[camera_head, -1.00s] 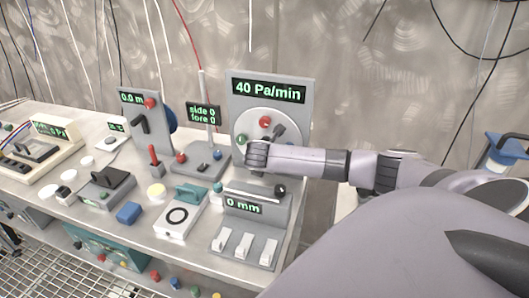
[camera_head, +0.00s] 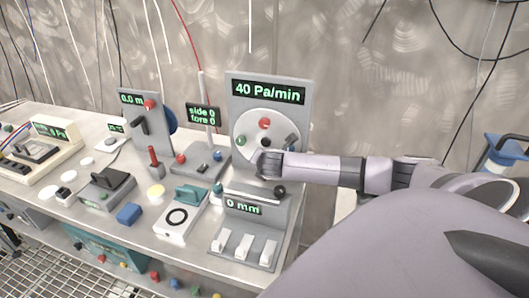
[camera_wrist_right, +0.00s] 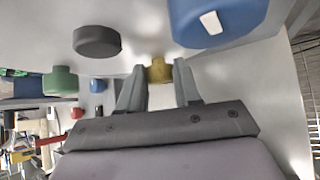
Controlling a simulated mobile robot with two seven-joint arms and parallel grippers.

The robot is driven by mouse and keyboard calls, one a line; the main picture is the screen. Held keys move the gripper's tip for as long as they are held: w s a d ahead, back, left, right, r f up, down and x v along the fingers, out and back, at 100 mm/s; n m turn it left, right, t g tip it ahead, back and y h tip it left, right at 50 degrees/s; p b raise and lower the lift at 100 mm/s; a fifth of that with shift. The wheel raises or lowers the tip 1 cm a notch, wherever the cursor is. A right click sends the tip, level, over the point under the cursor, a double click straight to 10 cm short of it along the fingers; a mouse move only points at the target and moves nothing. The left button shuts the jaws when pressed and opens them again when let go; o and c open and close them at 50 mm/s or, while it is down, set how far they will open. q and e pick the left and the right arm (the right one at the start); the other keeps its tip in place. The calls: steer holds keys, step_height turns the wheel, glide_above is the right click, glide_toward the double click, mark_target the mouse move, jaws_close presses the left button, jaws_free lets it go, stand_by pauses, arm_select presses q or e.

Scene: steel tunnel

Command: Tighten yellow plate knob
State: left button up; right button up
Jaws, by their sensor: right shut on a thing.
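The round pale plate (camera_head: 246,124) stands upright on the grey panel under the "40 Pa/min" display. A yellow knob (camera_wrist_right: 158,70) shows in the right wrist view between the two fingertips of my right gripper (camera_wrist_right: 158,78), which is shut on it. In the head view my right gripper (camera_head: 262,163) covers the lower part of the plate, and the yellow knob is hidden there. A red knob (camera_head: 264,123) is at the plate's top and a green knob (camera_head: 240,141) at its left. My left gripper is not in view.
A large blue knob (camera_wrist_right: 215,22) and a dark grey knob (camera_wrist_right: 97,40) are close beside my fingers. Below the plate stands a "0 mm" box (camera_head: 243,209) with white switches and a black ball knob (camera_head: 280,191). Other devices crowd the bench to the left.

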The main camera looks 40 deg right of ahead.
steer(key=shift+m+t, duration=0.3)
steer(key=shift+t, duration=0.2)
steer(key=o, duration=1)
steer(key=shift+o, duration=0.2)
steer(key=shift+s, duration=0.1)
